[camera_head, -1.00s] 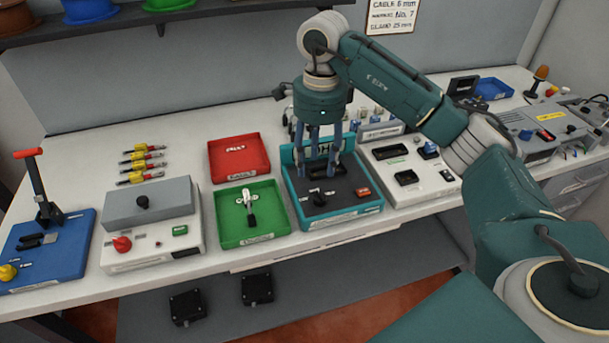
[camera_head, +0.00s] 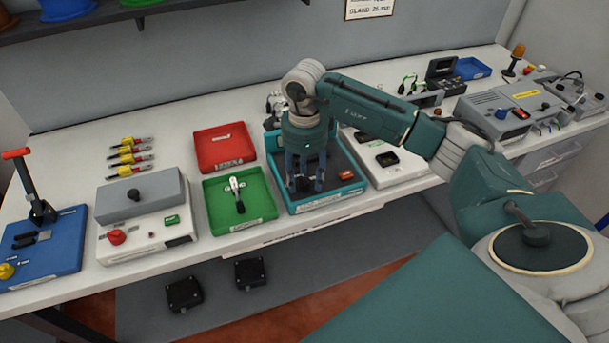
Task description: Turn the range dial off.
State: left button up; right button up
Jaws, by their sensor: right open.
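The teal-rimmed station (camera_head: 347,191) stands on the bench with a dark panel and a small red part (camera_head: 346,174) at its front right. My right gripper (camera_head: 304,187) points straight down over the left front part of this panel. Its fingers are open and stand on either side of a dark round knob (camera_head: 303,182), which looks like the range dial. The fingers hide much of the knob, so its setting cannot be read. I cannot tell whether the fingers touch it. My left gripper is not in view.
A green tray (camera_head: 262,212) with a silver-and-black tool lies left of the station, and a red tray (camera_head: 224,165) behind it. A white panel with black parts (camera_head: 415,176) is close on the right. A grey box (camera_head: 140,197) stands farther left.

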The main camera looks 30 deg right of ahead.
jog(key=c, duration=1.1)
jog(key=shift+w+b, duration=0.1)
jog(key=shift+b, duration=0.2)
grip_shut()
jog(key=shift+f+n+b, duration=0.1)
jog(key=shift+n+b, duration=0.45)
jog(key=shift+n, duration=0.05)
jog(key=shift+n+b, duration=1.1)
jog(key=shift+n, duration=0.1)
jog(key=n+b, duration=0.3)
jog(key=n, duration=0.1)
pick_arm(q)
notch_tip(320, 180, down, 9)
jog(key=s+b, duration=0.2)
pick_arm(e)
jog(key=shift+n, duration=2.1)
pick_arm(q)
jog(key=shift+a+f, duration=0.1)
pick_arm(e)
jog(key=shift+r, duration=0.2)
